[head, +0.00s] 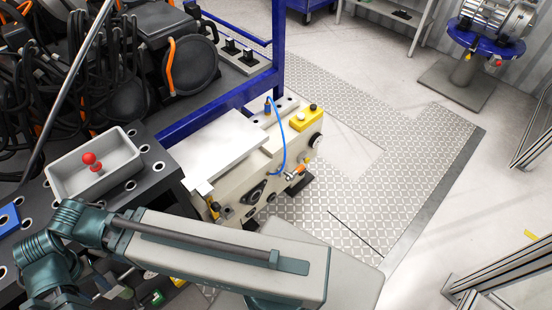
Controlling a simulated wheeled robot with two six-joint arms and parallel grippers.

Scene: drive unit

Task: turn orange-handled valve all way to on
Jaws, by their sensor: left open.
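The orange-handled valve (294,174) is small and sits on the right-hand side of the beige drive unit (238,180), near the end of a blue hose. Its handle points up to the right; I cannot read its on or off marking from here. My left arm crosses the bottom of the head view and bends back at the far left. My left gripper (118,288) is partly hidden below this arm at the bottom left, open, and well away from the valve. I see nothing held in it. My right gripper is out of view.
A grey tray (97,165) with a red-knobbed part stands on a dark perforated bench at left. A blue hose (283,135) arches beside the valve. A yellow box (305,118) with black buttons tops the unit. Checkered floor plate (370,190) to the right is clear.

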